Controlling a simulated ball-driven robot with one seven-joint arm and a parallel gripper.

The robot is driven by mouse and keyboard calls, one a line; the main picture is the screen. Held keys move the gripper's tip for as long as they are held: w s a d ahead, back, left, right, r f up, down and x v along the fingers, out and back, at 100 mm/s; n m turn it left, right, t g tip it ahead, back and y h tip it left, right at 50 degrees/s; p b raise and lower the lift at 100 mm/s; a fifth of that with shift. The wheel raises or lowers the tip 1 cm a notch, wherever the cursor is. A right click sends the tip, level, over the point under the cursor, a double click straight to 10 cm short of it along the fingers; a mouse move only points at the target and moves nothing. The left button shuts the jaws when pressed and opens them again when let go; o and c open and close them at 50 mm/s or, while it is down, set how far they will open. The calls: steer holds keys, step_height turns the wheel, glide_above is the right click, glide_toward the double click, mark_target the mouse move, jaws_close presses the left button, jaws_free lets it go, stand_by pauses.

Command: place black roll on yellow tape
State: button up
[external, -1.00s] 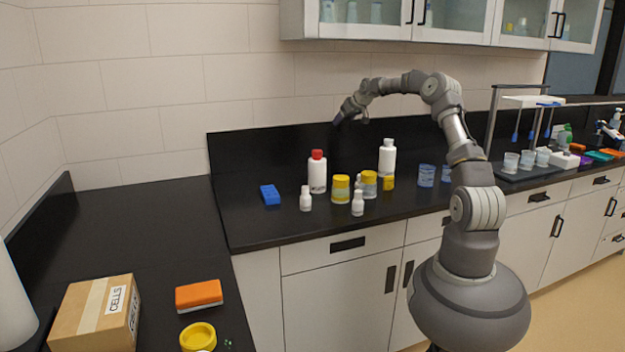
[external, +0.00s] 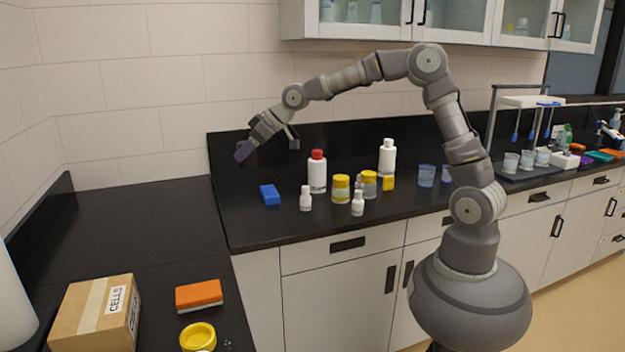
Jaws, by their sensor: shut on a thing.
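My gripper (external: 250,143) is in the air over the back left part of the counter, tilted down to the left. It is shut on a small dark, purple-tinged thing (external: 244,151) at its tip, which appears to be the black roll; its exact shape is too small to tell.
An orange block (external: 199,295) lies just behind the tape, and a cardboard box (external: 97,313) stands left of it. A blue block (external: 270,195), a red-capped bottle (external: 317,172) and several other containers stand on the back counter. The left counter (external: 130,225) behind the box is clear.

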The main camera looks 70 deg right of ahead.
steer(key=s+a+f+n+g+y, duration=0.1)
steer(key=s+a+n+g+y, duration=0.15)
steer(key=s+a, duration=1.1)
steer(key=s+a+f+n+g+y, duration=0.15)
steer(key=s+a+n, duration=0.25)
steer(key=s+a, duration=1)
steer(key=b, duration=0.2)
glide_above(197, 342)
step_height(197, 342, down, 15)
steer(key=shift+s+f+t+b, duration=0.1)
steer(key=shift+f+t+b, duration=0.3)
steer(key=shift+f+b, duration=0.95)
steer(key=shift+f, duration=0.25)
